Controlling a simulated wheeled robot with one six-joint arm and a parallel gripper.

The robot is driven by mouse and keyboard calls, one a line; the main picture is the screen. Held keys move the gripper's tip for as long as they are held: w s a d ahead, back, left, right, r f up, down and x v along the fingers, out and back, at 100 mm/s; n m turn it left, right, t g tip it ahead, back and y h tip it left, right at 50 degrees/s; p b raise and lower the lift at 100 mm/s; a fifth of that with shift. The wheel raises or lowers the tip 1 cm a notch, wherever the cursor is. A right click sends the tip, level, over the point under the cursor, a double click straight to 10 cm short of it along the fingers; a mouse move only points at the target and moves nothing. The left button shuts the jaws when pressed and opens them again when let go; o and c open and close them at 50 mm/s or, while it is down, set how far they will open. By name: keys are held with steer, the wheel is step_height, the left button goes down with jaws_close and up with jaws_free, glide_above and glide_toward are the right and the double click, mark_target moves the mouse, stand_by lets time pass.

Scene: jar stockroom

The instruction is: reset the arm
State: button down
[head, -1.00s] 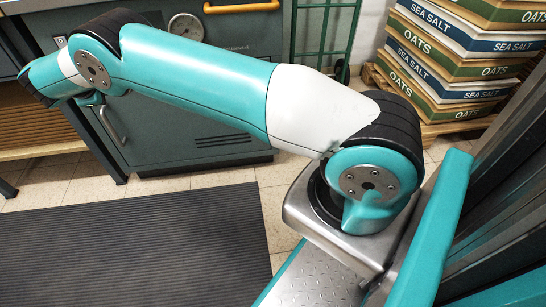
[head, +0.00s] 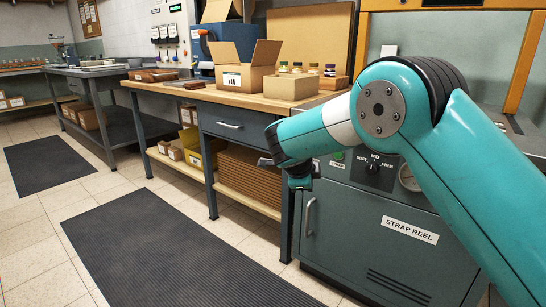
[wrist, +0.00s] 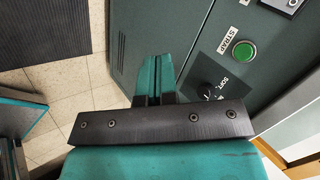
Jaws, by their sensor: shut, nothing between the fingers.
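My gripper (wrist: 154,76) shows in the wrist view as two teal fingers lying side by side, shut, with nothing between them. In the head view my arm comes in from the right, bends at a high elbow and reaches left. Its wrist end hangs in front of the grey-green strap reel cabinet (head: 385,235), near the workbench's right end. In the wrist view the cabinet's front (wrist: 187,38), with a green button (wrist: 243,50) and a black knob (wrist: 213,91), lies beyond the fingers.
A wooden-topped workbench (head: 190,93) carries an open carton (head: 247,77), a closed box (head: 291,87) and several small jars. A yellow bin (head: 197,155) sits on its lower shelf. Dark ribbed mats (head: 165,245) lie on the tiled floor, which is otherwise clear at left.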

steer(key=s+r+n+g+y, duration=0.1)
steer(key=s+r+n+y, duration=0.15)
steer(key=s+n, duration=0.3)
steer(key=s+d+r+n+g+y, duration=0.1)
steer(key=s+r+n, duration=0.25)
steer(key=s, duration=0.35)
steer(key=s+r+n+g+y, duration=0.1)
steer(key=s+r+n, duration=0.2)
steer(key=s+n, duration=0.25)
steer(key=s+n+g+y, duration=0.4)
steer(key=s+n, duration=1)
steer(key=s, duration=1.2)
step_height(320, 180, up, 35)
steer(key=p, duration=3.4)
steer(key=shift+w+m, duration=0.35)
steer(key=shift+w, duration=0.1)
steer(key=shift+d+f+h, duration=0.1)
steer(key=shift+h, duration=0.15)
